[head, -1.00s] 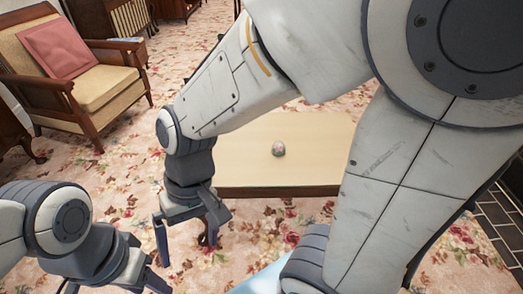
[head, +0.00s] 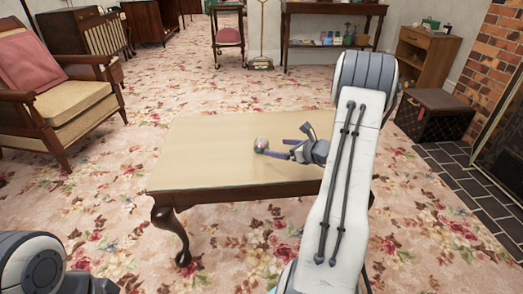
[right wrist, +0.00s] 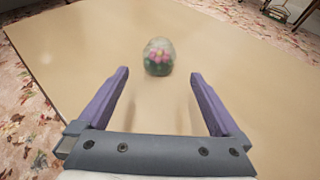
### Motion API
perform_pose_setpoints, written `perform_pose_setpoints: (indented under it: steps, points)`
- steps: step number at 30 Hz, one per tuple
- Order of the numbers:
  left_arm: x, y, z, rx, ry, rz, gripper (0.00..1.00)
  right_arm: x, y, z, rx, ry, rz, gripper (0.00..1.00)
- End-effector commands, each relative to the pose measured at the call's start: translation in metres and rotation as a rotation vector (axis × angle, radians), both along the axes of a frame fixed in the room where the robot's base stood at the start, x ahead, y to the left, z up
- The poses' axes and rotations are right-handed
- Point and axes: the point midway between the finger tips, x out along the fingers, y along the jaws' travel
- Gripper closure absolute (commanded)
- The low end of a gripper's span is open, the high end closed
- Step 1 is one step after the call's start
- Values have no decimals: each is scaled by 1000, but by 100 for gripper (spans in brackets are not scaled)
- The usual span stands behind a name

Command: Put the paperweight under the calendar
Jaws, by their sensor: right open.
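The paperweight (head: 261,144) is a small rounded dome with pink and green colours, resting on the low table (head: 205,150). It also shows in the right wrist view (right wrist: 158,57), just beyond the fingertips and roughly centred between them. My right gripper (head: 279,147) is open and empty, low over the table on the right side of the paperweight. Its two purple fingers (right wrist: 160,74) point toward the paperweight and stand apart. My left arm shows at the bottom left of the head view, but its fingers are out of view. I cannot make out a calendar.
The tabletop is otherwise bare. An armchair (head: 65,95) stands at the left. A side table (head: 333,30) with small items stands at the back. A wooden cabinet (head: 427,55), a dark box (head: 433,115) and the brick fireplace (head: 503,50) are at the right. Flowered carpet surrounds the table.

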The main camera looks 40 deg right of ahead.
Motion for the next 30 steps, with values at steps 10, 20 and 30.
perform_pose_setpoints:
  steps: [10,20,30]
  points:
    - [0,0,-17,0,0,0,50,40,7,-17,-2,0,6,0]
    - [0,0,-42,0,0,0,50,82,12,-31,-2,0,7,0]
    - [0,0,-42,0,0,0,50,88,12,-31,-1,1,6,4]
